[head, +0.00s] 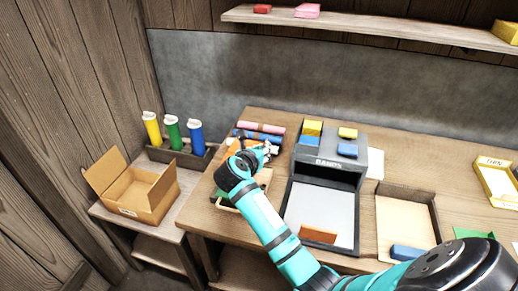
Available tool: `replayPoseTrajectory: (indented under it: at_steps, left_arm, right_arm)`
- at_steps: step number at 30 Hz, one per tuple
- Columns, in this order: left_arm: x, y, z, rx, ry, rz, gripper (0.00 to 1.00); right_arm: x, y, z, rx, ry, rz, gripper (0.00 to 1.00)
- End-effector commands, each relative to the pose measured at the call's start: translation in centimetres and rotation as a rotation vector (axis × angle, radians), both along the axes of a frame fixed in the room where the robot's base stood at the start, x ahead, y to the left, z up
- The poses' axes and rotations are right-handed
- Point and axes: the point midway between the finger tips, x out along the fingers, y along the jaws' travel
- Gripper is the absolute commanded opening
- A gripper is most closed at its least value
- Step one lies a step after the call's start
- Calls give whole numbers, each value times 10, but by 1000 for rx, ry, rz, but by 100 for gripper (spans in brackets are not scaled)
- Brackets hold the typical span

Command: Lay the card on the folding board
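My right gripper (266,150) is over a shallow wooden tray (264,178) left of the dark machine. An orange piece (234,149), perhaps a card, shows beside and behind it. The gripper is small and partly hidden by its own wrist, so I cannot tell whether its fingers touch or hold the orange piece. A green piece (221,194) shows at the tray's left. A pale flat board (318,207) in a dark frame, possibly the folding board, lies in front of the machine, with a brown strip (318,235) at its lower end. My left gripper is not in view.
Rolled coloured tubes (262,129) lie behind the gripper. The dark machine (330,163) carries yellow and blue blocks. A dark-edged tray (405,226) with a tan sheet and a blue item lies right. An open cardboard box (137,190) and upright bottles (173,132) stand left.

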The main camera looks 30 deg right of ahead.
Motion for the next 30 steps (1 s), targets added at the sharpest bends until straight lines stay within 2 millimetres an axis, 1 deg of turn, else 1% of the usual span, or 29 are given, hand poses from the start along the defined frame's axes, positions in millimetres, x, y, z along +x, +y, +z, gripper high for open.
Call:
replayPoseTrajectory:
  at_steps: [1, 4, 8, 11, 17, 29, 30]
  left_arm:
    - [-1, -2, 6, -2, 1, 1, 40]
    - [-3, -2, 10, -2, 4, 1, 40]
    - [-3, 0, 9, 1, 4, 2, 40]
    - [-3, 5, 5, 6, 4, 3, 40]
    - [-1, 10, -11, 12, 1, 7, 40]
    - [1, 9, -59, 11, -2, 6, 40]
    - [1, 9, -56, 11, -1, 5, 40]
  right_arm:
    - [2, 1, -7, 4, 8, -28, 0]
    - [4, 0, -19, -2, 8, -67, 0]
    - [4, 1, -28, -8, 6, -88, 0]
    - [4, 1, -32, -9, 5, -90, 0]
    - [4, 1, -43, -9, 4, -89, 0]
    - [4, 1, -75, -8, 4, -88, 0]
    - [4, 1, -76, -10, 7, -88, 0]
